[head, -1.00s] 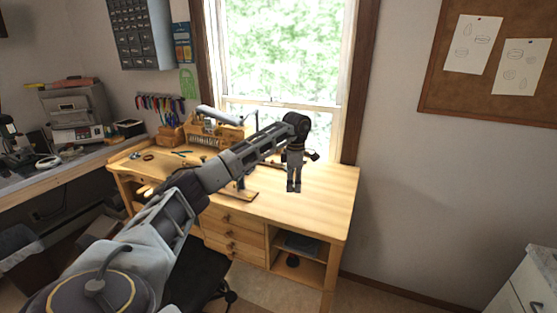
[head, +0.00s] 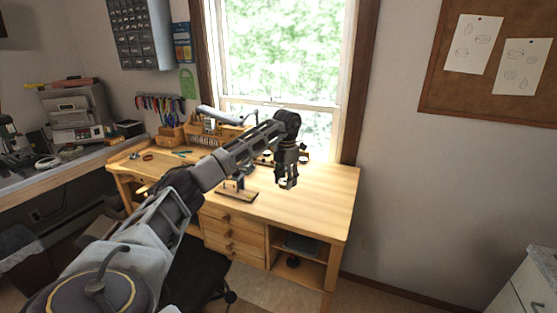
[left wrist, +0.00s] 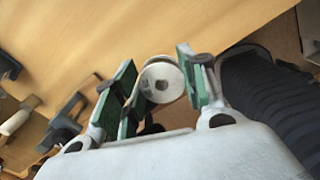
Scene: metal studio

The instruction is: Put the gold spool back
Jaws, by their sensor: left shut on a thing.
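My left gripper (head: 287,184) is above the right part of the wooden desk, fingers pointing down. In the left wrist view, the left gripper (left wrist: 160,88) is shut on the gold spool (left wrist: 162,80), which looks pale with a round flange and a hole in its middle. The spool sits between the green-padded fingers. It is too small to make out in the head view. My right gripper is in neither view.
The wooden desk (head: 325,190) has clear top on its right side. A small stand on a wooden base (head: 237,194) is left of the gripper. A wooden tool rack (head: 207,133) stands at the back. Dark small items behind the gripper are partly hidden.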

